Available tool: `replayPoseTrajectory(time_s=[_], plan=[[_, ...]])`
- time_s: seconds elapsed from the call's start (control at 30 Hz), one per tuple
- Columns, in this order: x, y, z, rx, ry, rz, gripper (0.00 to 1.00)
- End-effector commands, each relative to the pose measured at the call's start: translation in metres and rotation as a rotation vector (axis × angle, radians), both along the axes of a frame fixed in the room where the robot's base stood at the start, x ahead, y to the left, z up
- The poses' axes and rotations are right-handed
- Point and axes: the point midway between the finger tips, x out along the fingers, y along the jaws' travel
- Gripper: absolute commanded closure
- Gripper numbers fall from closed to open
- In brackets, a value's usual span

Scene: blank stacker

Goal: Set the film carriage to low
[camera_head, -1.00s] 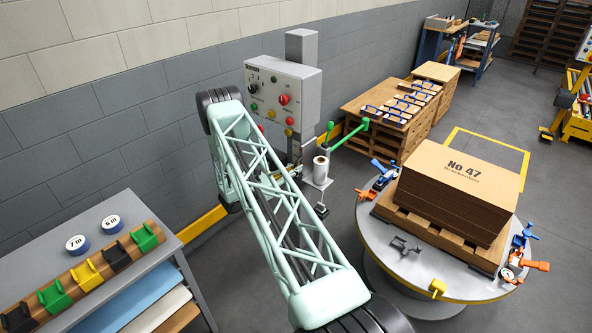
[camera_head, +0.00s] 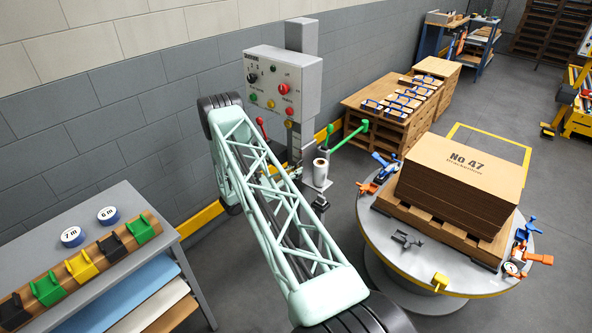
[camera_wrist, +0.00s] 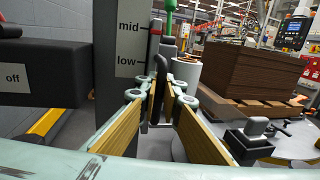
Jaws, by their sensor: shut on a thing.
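The grey mast (camera_head: 302,38) carries a scale plate in the wrist view with a "mid" label (camera_wrist: 129,27) above a "low" label (camera_wrist: 126,62). The film carriage with its white film roll (camera_head: 320,172) hangs low on the mast; the roll (camera_wrist: 187,72) also shows in the wrist view. My gripper (camera_wrist: 160,92) is shut on an upright black handle (camera_wrist: 160,72) beside the mast, in front of the roll. A small red part shows at the plate's right edge; I cannot tell whether it is the pointer.
A control box (camera_head: 283,85) is on the mast, with a green-ended arm (camera_head: 348,135) to its right. The turntable (camera_head: 385,248) bears a pallet of brown sheets (camera_head: 460,180). A shelf bench (camera_head: 160,222) stands at the left.

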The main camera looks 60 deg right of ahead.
Motion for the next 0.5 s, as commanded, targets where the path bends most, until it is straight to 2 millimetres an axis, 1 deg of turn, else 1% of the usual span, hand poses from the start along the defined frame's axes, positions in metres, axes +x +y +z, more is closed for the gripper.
replayPoseTrajectory(time_s=[0.03,0.1,0.5], plan=[[-0.001,0.001,-0.010,0.002,0.001,0.000,1.00],[-0.001,0.001,-0.017,0.003,0.002,0.000,1.00],[-0.001,0.001,-0.054,0.002,0.001,0.000,1.00]])
